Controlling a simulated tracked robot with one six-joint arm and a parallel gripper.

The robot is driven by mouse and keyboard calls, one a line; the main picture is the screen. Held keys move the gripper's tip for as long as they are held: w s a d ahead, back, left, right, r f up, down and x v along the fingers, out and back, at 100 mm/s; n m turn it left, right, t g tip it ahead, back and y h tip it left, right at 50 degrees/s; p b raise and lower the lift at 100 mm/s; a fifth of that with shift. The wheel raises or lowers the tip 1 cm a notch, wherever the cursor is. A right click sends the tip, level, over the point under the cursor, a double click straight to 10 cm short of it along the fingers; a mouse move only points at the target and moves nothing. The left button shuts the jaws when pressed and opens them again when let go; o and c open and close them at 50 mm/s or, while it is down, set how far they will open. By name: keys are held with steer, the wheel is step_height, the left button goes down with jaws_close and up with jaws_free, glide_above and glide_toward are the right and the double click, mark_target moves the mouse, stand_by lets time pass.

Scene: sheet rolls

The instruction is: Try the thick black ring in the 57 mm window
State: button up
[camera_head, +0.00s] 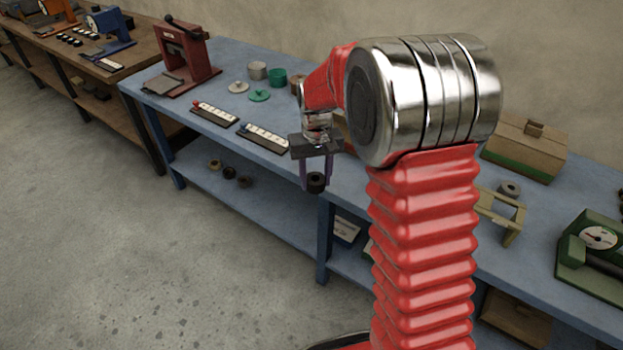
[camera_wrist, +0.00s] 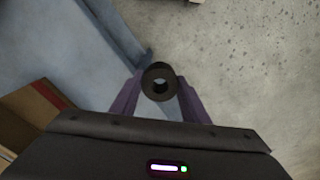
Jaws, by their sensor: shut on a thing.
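My gripper (camera_head: 316,182) is shut on a thick black ring (camera_head: 316,181) and holds it in the air in front of the blue bench's front edge. In the wrist view the ring (camera_wrist: 159,82) sits between the purple fingers, with its round hole facing the camera. A pale olive frame with a rectangular opening (camera_head: 499,212) stands on the bench to the right of my arm, with a dark grey ring (camera_head: 509,189) beside it. I cannot read any size on the frame, so I cannot tell if it is the 57 mm window.
The blue bench (camera_head: 225,110) bears two strips of white tiles (camera_head: 264,138), a red press (camera_head: 187,55), green and grey round pieces, a wooden box (camera_head: 524,147) and a green dial gauge (camera_head: 598,238). Several small rings (camera_head: 229,172) lie on the lower shelf. Open floor lies in front.

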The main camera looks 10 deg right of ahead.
steer(key=s+d+r+m, duration=0.2)
steer(key=s+d+m, duration=0.15)
steer(key=d, duration=0.85)
steer(key=s+d+r+m, duration=0.2)
steer(key=s+d+m, duration=0.15)
steer(key=d, duration=0.95)
steer(key=s+d+r+m, duration=0.1)
steer(key=s+d+m, duration=0.5)
steer(key=s, duration=0.4)
steer(key=s+d+r+m, duration=0.2)
steer(key=s+d+m, duration=0.4)
steer(key=s+d, duration=0.2)
steer(key=shift+s+m, duration=0.4)
steer(key=shift+s, duration=0.7)
